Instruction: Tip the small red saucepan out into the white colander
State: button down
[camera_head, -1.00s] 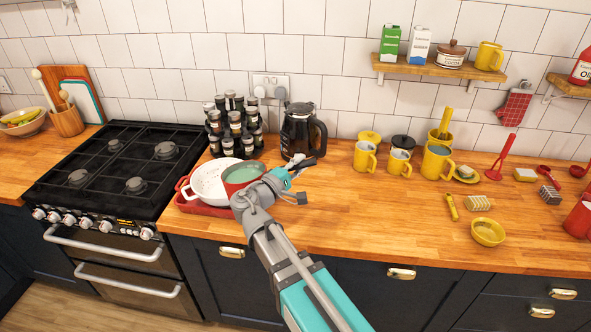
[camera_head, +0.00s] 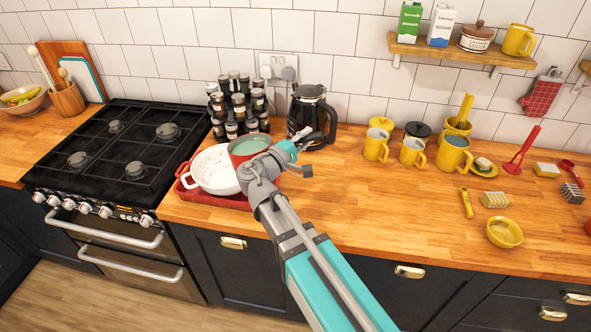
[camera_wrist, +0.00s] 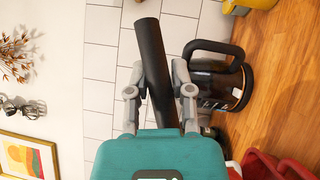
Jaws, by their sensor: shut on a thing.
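The small red saucepan (camera_head: 246,152) with a pale green inside shows in the head view, beside and partly in front of the right rim of the white colander (camera_head: 213,174). It looks about upright. The white colander has two handles and dark specks inside. My gripper (camera_head: 290,152) is to the right of the pan. In the wrist view my gripper (camera_wrist: 158,90) is shut on the pan's black handle (camera_wrist: 150,42). The pan's body is not clearly seen there. Whether the pan touches the colander cannot be told.
The colander stands on a red tray (camera_head: 208,198) beside the black hob (camera_head: 110,155). A spice rack (camera_head: 236,105) and a dark glass jug (camera_head: 306,115) stand close behind; the jug also shows in the wrist view (camera_wrist: 238,88). Yellow mugs (camera_head: 376,147) stand right. The middle counter is clear.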

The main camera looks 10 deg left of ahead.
jog(key=shift+w+d, duration=0.15)
jog(key=shift+d, duration=0.05)
jog(key=shift+s+f, duration=0.2)
jog(key=s+a+f+m+g+h+b, duration=0.1)
jog(key=s+f+m+b, duration=0.3)
jog(key=s, duration=0.4)
jog(key=shift+a+f+m+b, duration=0.4)
jog(key=shift+a+f+b, duration=0.15)
jog(key=shift+b, duration=0.25)
jog(key=shift+r, duration=0.1)
